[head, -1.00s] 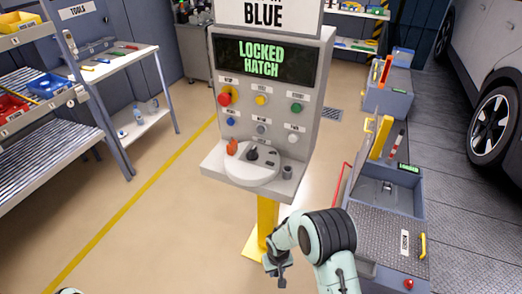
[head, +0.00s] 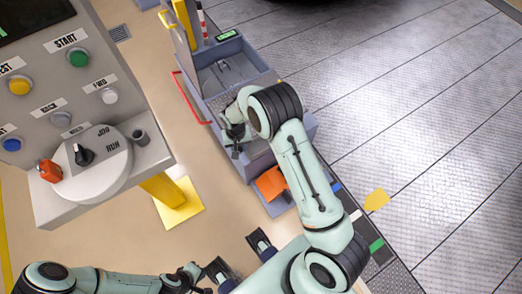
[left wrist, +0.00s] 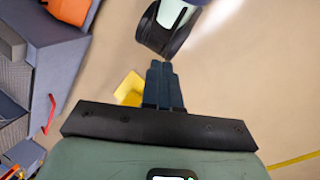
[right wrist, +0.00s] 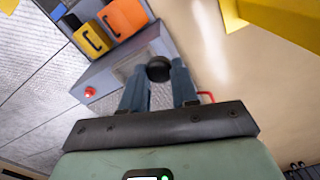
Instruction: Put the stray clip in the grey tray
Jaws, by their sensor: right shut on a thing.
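My right gripper (head: 235,140) is over the near part of the grey-blue cart in the head view. In the right wrist view its fingers (right wrist: 160,88) are shut on a black round thing (right wrist: 158,68); I cannot tell whether this is the stray clip. My left gripper (head: 192,275) is low at the bottom of the head view, clear of the cart. Its fingers (left wrist: 164,85) are together and empty in the left wrist view, above the floor. I cannot single out the grey tray for certain; the cart has an open grey compartment (head: 228,70).
A control console (head: 90,120) with buttons and a knob stands at the left on a yellow foot (head: 180,205). A red rail (head: 190,98) runs along the cart's side. An orange thing (head: 270,183) sits at the cart's near end. Metal plate floor (head: 430,110) lies open at the right.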

